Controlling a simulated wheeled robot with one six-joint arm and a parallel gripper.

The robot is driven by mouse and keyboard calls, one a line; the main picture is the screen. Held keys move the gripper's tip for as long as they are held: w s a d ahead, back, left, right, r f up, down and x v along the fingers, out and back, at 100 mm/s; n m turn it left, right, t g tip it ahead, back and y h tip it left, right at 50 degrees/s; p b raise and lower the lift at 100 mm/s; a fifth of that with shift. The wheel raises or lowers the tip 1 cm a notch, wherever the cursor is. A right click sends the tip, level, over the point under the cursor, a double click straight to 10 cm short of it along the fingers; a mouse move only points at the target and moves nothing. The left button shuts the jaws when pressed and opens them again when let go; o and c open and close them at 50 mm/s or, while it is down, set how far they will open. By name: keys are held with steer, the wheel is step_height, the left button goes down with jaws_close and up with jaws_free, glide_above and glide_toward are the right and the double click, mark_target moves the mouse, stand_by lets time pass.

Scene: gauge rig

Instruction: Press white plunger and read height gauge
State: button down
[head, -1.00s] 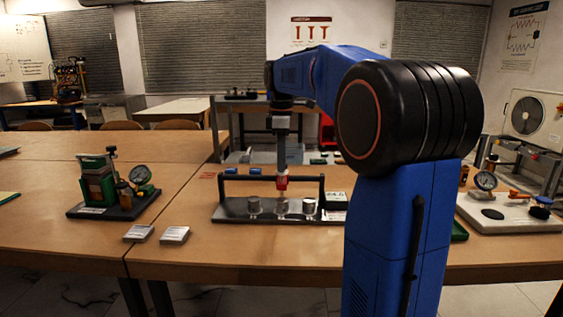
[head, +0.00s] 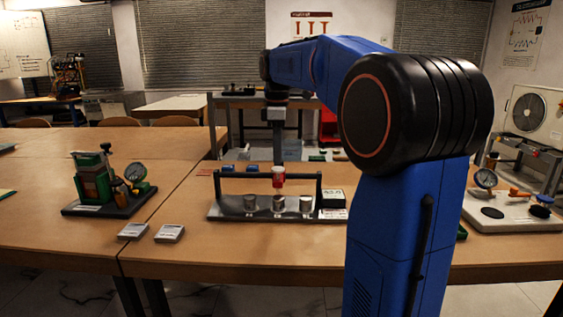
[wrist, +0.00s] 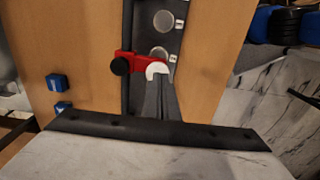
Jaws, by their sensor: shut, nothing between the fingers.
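The height gauge rig is a dark tray (head: 235,211) with a black bar over it and metal cylinders standing on it. A red carriage (head: 278,176) stands above the middle cylinder (head: 278,203); it also shows in the wrist view (wrist: 128,57) with a black knob at its left. The white plunger (wrist: 156,70) shows at the carriage's right end. My gripper (wrist: 163,80) is shut and empty, its fingertips at the plunger; I cannot tell whether they touch. A small display (head: 333,194) at the rig's right shows digits too small to read surely.
A green rig with a dial (head: 104,187) stands at the left, and a white board with a dial (head: 507,217) at the right. Blue blocks (wrist: 56,82) lie behind the gauge.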

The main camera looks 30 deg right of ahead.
step_height(320, 180, up, 10)
steer(key=shift+r, duration=0.25)
stand_by(0.9)
steer(key=s+a+f+m+t, duration=0.1)
steer(key=s+a+f+m, duration=0.2)
steer(key=s+f, duration=0.7)
steer(key=s+a+f+m+t, duration=0.2)
steer(key=s+a+f+m, duration=0.2)
steer(key=s+f, duration=0.5)
steer(key=s+a+f+m+t, duration=0.1)
steer(key=s+a+f+m, duration=0.3)
steer(key=s+f, duration=0.6)
steer(key=shift+s+a+f+t, duration=0.4)
steer(key=shift+a+f, duration=0.45)
steer(key=shift+a, duration=0.35)
stand_by(0.5)
